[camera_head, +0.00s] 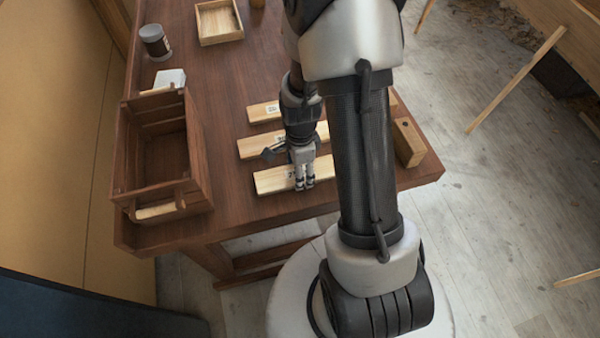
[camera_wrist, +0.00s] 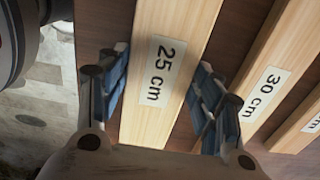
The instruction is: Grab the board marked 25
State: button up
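The board marked 25 (camera_wrist: 172,40) is a pale wooden board with a white "25 cm" label in the wrist view. In the head view it is the nearest of the boards (camera_head: 268,181), lying flat near the table's front edge. My gripper (camera_wrist: 160,88) is open, with one finger on each side of the 25 board around its label. A gap shows between the fingers and the board's edges. In the head view my gripper (camera_head: 305,187) is over this board, covering part of its label.
A board marked 30 (camera_wrist: 268,80) lies parallel beside it, with another labelled board (camera_head: 264,112) beyond. A wooden crate (camera_head: 120,160) stands at the left of the table (camera_head: 225,215). A small tray (camera_head: 220,38), a jar (camera_head: 155,42) and a wooden block (camera_head: 408,143) are also on the table.

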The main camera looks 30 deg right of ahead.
jog(key=c, duration=0.6)
jog(key=shift+r, duration=0.1)
